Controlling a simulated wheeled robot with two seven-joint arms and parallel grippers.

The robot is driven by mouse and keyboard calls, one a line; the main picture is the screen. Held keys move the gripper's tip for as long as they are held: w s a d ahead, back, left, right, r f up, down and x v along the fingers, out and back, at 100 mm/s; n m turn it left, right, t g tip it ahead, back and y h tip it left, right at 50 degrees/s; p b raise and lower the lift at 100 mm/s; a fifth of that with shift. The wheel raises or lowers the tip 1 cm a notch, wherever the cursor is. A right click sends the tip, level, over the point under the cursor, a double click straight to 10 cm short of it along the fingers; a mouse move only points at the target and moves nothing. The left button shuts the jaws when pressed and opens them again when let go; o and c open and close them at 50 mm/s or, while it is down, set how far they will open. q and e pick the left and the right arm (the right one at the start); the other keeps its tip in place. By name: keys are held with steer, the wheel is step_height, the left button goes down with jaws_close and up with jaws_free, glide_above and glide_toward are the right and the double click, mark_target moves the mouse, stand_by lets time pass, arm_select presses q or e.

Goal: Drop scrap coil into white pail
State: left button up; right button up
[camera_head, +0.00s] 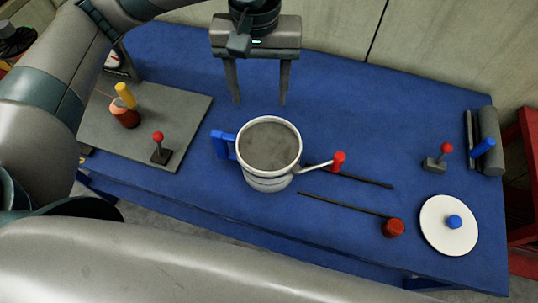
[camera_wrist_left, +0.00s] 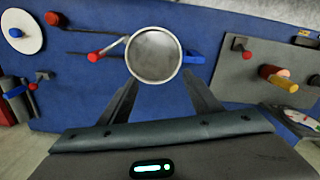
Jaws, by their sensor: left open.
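A white-rimmed round pail (camera_head: 268,181) stands upright mid-table, with a blue handle (camera_head: 221,144) at its left and a thin rod with a red end at its right. It also shows in the left wrist view (camera_wrist_left: 182,56). Its inside looks plain grey. My left gripper (camera_head: 259,101) is open and empty behind the pail, its fingers pointing toward it; the fingers also show in the left wrist view (camera_wrist_left: 160,88). I cannot clearly pick out a scrap coil; a brownish round piece with a yellow handle (camera_head: 124,112) lies on the grey board. My right gripper is out of view.
The grey board (camera_head: 190,112) at the left also bears a red-knobbed lever (camera_head: 160,150). Blue tabletop (camera_head: 370,110) behind is clear.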

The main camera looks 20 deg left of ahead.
arm_select(q)
step_height(320, 180, up, 6)
steer(key=shift+r+b, duration=0.15)
steer(key=shift+b, duration=0.2)
stand_by(0.9)
